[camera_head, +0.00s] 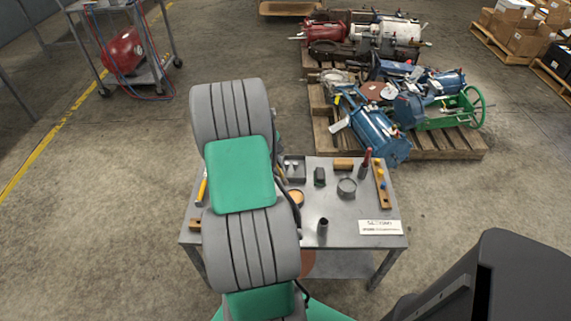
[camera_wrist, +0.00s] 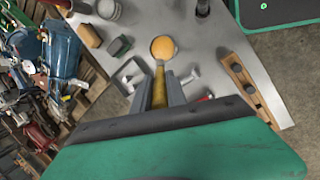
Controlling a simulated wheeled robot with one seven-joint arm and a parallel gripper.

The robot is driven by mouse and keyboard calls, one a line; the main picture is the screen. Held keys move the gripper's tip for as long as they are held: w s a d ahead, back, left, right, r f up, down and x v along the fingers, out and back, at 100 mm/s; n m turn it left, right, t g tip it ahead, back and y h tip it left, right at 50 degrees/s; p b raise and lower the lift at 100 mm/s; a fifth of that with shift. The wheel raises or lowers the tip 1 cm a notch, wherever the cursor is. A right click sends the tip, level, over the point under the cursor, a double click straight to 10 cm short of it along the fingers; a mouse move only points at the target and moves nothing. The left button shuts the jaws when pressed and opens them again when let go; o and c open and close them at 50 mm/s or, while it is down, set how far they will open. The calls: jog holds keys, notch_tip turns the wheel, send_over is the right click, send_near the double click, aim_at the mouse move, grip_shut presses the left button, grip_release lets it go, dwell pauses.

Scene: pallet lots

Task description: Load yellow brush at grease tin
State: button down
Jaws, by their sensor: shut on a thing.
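The yellow brush (camera_wrist: 159,88) is held between the two fingers of my gripper (camera_wrist: 160,92) in the wrist view. Its far end points at the grease tin (camera_wrist: 163,46), a round tin with orange-yellow contents. That end meets the tin's near rim in the picture; I cannot tell whether it touches. In the head view the grease tin (camera_head: 297,197) shows partly behind my arm, on the grey table (camera_head: 285,229). My gripper is hidden there by my arm. A yellow handle shows left of the arm; I cannot tell if it is the same brush.
Around the grease tin are a grey tray (camera_wrist: 131,76), a dark block (camera_head: 319,176), a brown block (camera_head: 343,164), a grey tin (camera_head: 346,189) and a dark upright cup (camera_head: 322,227). Wooden racks (camera_head: 383,187) (camera_wrist: 249,88) lie towards opposite table ends. A loaded pallet stands beyond.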

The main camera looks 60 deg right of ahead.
aim_at(286, 182)
jog(key=b+x, duration=0.1)
jog(key=x, duration=0.1)
jog(key=s+b+x, duration=0.1)
jog(key=b+x, duration=0.1)
jog(key=x, duration=0.1)
jog(key=b+x, duration=0.2)
jog(key=shift+s+a+f, duration=0.15)
jog(key=shift+s+f, duration=0.15)
jog(key=shift+s, duration=0.05)
jog(key=shift+f, duration=0.6)
dwell(1.9)
notch_tip(286, 182, up, 7)
jog(key=p, duration=0.5)
dwell(0.3)
